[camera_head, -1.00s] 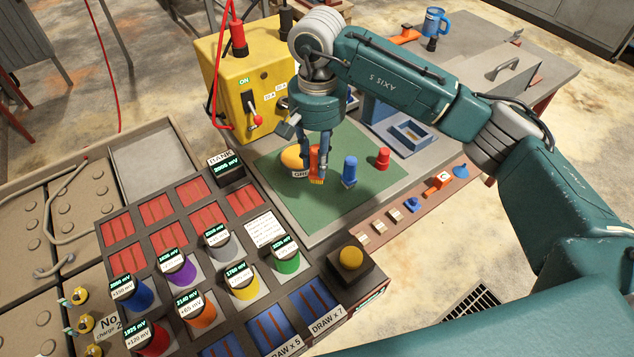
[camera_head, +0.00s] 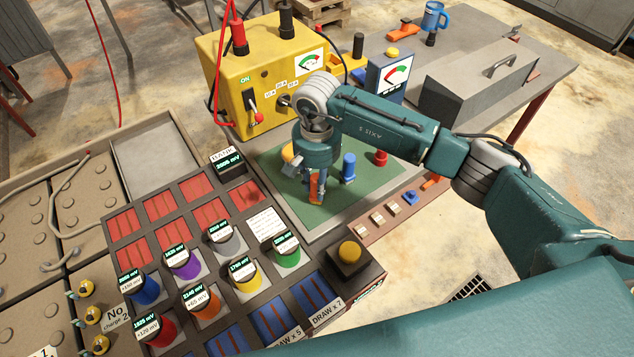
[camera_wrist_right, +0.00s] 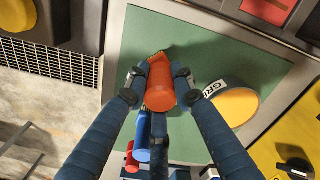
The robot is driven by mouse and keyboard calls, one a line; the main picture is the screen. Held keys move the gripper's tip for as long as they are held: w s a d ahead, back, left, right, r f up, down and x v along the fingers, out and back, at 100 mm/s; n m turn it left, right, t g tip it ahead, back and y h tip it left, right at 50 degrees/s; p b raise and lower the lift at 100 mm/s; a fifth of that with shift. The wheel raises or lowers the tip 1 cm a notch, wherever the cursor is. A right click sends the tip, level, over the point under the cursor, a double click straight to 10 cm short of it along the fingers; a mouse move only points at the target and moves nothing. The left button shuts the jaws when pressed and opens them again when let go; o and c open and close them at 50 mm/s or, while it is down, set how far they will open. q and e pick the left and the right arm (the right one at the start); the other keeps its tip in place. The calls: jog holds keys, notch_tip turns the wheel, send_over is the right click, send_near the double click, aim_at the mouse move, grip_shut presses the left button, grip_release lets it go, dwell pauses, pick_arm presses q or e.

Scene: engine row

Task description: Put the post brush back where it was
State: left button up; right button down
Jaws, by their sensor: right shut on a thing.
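The post brush looks to be the orange piece (camera_head: 316,186) held between the fingers of my right gripper (camera_head: 316,182). In the right wrist view its round orange end (camera_wrist_right: 160,92) sits between both fingertips (camera_wrist_right: 160,86), over the green mat. My right gripper is shut on it, pointing down. I cannot tell whether its lower end touches the green mat (camera_head: 285,205). A blue post (camera_head: 348,167) and a red post (camera_head: 381,158) stand to its right. A yellow round piece (camera_head: 289,154) with a label is to its left, partly hidden. My left gripper is not in view.
A yellow power box (camera_head: 250,85) stands behind the mat. A rack with coloured cylinders (camera_head: 240,278) fills the near left. A brown strip (camera_head: 362,234) with small labelled pieces runs along the mat's right front. A grey toolbox (camera_head: 470,95) stands farther right.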

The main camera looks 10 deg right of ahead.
jog(key=shift+f, duration=0.15)
jog(key=c, duration=1.5)
grip_release()
jog(key=shift+r, duration=0.4)
notch_tip(320, 180, up, 11)
jog(key=b, duration=0.4)
jog(key=shift+f, duration=0.15)
jog(key=shift+r, duration=0.45)
